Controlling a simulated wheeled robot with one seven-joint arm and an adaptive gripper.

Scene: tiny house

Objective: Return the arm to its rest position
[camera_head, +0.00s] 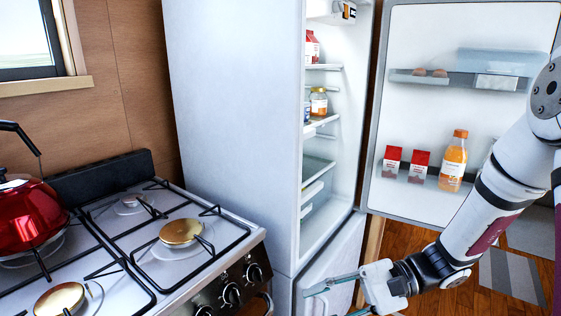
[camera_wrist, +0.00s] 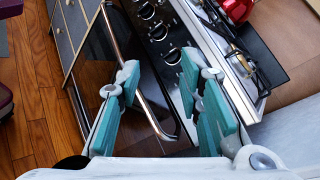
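My arm (camera_head: 490,215) reaches in from the right side of the head view, in front of the open fridge door. My gripper (camera_head: 335,297) is low in the head view, in front of the lower part of the fridge and to the right of the stove. In the wrist view my gripper (camera_wrist: 168,100) has its two teal-padded fingers spread well apart with nothing between them. The oven front and its handle lie beyond the fingers.
The fridge (camera_head: 240,120) stands open, its door (camera_head: 465,30) swung right with bottles and cartons on it. The stove (camera_head: 190,290) is at left with a red kettle (camera_head: 30,215). Wooden floor (camera_head: 440,300) shows below the door. The oven handle (camera_wrist: 135,80) juts out.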

